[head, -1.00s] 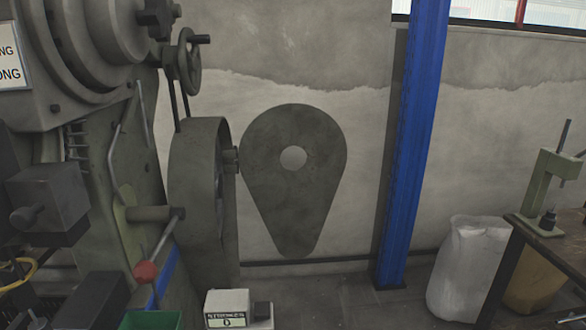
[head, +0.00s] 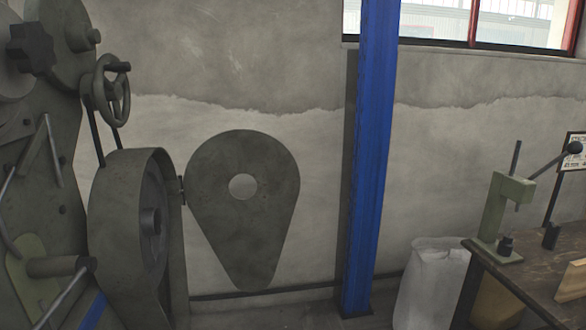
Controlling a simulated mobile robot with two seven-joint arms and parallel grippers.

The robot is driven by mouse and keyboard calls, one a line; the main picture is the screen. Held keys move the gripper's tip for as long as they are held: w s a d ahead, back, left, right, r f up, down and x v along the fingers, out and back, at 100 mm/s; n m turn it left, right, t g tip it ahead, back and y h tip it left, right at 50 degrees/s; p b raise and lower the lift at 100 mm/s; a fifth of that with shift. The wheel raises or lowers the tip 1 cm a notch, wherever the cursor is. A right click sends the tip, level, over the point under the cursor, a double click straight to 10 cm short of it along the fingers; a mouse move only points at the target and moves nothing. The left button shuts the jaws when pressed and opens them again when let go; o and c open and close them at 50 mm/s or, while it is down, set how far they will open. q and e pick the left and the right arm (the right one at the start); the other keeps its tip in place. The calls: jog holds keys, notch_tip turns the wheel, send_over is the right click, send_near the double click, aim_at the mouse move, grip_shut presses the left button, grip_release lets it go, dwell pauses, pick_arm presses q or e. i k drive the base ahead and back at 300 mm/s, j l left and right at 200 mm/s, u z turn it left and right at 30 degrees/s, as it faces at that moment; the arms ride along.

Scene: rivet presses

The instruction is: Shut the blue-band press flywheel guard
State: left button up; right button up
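The flywheel guard (head: 240,228) is a dark grey-green, teardrop-shaped plate with a round hole, through which pale wall shows. It stands swung out to the right of the press (head: 45,170), joined by a hinge (head: 182,190) at the right edge of the flywheel housing (head: 112,225). The housing is open, and the flywheel (head: 152,225) inside is exposed. Part of a blue band (head: 92,311) shows low on the press. Neither of my grippers is in the head view.
A blue post (head: 370,170) stands right of the guard, before the wall. A white sack (head: 432,285) sits on the floor beside a workbench (head: 520,275) bearing a small green arbor press (head: 503,205). A handwheel (head: 112,90) sits above the housing.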

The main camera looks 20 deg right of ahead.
aim_at(247, 236)
jog(key=i+l, duration=0.1)
jog(key=l, duration=0.2)
jog(key=i+l, duration=0.1)
jog(key=l, duration=0.2)
jog(key=i+l, duration=0.1)
jog(key=l, duration=0.2)
jog(key=i+l+u, duration=0.4)
jog(key=i+l, duration=0.35)
